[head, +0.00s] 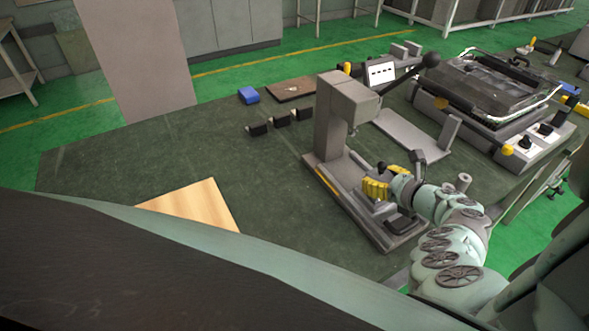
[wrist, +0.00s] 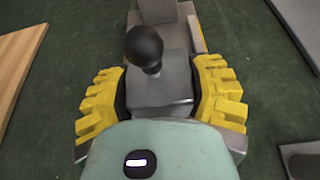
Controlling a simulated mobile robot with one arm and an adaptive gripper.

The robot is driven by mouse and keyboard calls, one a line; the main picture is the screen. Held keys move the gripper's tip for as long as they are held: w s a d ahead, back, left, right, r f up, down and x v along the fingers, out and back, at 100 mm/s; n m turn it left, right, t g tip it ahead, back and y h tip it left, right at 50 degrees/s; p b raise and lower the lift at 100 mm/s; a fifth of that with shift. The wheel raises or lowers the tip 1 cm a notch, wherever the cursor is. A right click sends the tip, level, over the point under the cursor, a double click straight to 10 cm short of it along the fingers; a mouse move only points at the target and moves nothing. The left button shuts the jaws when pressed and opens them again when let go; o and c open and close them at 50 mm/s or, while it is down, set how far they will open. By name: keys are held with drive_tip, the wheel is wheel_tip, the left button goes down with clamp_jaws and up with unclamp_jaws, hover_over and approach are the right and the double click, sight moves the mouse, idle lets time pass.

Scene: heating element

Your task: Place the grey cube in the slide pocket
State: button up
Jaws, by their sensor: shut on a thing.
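My gripper (head: 376,188) has yellow ribbed fingers and is low over the base of a grey press (head: 338,115) in the head view. In the wrist view my gripper (wrist: 163,97) is shut on a grey block (wrist: 160,92), which I take for the grey cube. A black ball knob (wrist: 144,45) shows just beyond the block; a dark knob (head: 382,166) also shows beside the fingers in the head view. The slide pocket cannot be made out, and the cube's underside is hidden, so I cannot tell whether it touches the slide.
The press column stands close behind my gripper. Several dark blocks, among them one at the left (head: 258,129), a blue box (head: 249,95) and a brown board (head: 291,89) lie farther back. A wooden board (head: 190,205) lies left. A large machine (head: 490,95) stands right.

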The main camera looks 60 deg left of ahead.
drive_tip(key=shift+w+f, duration=0.1)
drive_tip(key=shift+f, duration=0.35)
drive_tip(key=shift+f, duration=0.2)
drive_tip(key=o, duration=1.4)
drive_tip(key=shift+c, duration=0.2)
drive_tip(key=shift+r, duration=0.1)
drive_tip(key=shift+d+r, duration=0.2)
drive_tip(key=shift+b+v, duration=0.35)
drive_tip(key=shift+v, duration=5.4)
